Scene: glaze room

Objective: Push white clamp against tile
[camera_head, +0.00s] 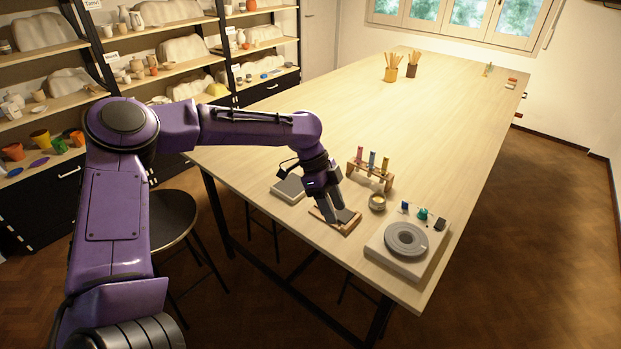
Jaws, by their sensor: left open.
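My left gripper (333,208) is over a small wooden holder (345,229) near the front of the long table, pointing down. Its jaws are open, with the fingertips at or just above the holder. A dark flat piece (348,215), possibly the tile, lies on the holder, partly covered by the fingers. I cannot make out the white clamp; it may be hidden by the gripper or too small to tell. Whether the fingers touch anything is unclear. My right gripper is not in view.
A grey-topped block (289,189) lies left of the gripper. A rack of coloured tubes (370,173) stands behind it, with a small jar (377,203) to the right. A white device with a grey ring (407,240) stands front right. The table's far half (330,110) is mostly clear.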

